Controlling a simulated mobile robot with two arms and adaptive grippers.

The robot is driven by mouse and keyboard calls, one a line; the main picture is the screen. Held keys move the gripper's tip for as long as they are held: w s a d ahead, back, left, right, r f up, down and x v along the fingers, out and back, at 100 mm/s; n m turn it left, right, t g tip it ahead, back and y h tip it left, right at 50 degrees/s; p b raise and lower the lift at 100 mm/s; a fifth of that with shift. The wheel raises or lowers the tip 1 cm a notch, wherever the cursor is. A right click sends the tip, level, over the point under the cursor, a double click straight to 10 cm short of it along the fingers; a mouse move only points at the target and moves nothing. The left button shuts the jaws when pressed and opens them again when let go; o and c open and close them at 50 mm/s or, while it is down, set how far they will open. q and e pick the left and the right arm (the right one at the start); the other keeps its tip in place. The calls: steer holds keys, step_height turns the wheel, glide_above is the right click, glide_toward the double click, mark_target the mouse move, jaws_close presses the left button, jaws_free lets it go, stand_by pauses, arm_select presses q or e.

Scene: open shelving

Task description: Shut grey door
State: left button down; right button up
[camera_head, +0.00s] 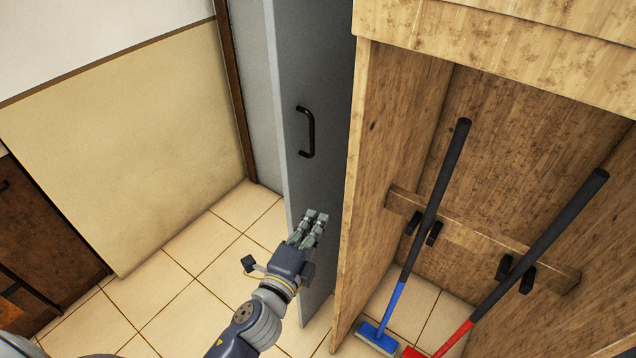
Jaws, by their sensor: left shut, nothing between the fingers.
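The grey door (318,80) stands in the upper middle of the head view, swung out from the wall and close beside the wooden shelving. A black handle (308,132) is on the face turned to me. My left gripper (315,218) is shut and empty, in front of the lower part of the door and below the handle. I cannot tell whether its fingers touch the door. My right gripper is not in view.
A wooden shelving unit (355,200) stands right of the door. A blue-headed broom (425,230) and a red-headed broom (530,255) lean inside it. A brown cabinet (45,230) is at the left. Tiled floor (190,270) is clear between them.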

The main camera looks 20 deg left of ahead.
arm_select(q)
steer(key=r, duration=0.2)
steer(key=p, duration=0.3)
glide_above(318, 179)
steer(key=s+d, duration=0.2)
steer(key=s, duration=0.4)
steer(key=shift+w+a+f, duration=0.25)
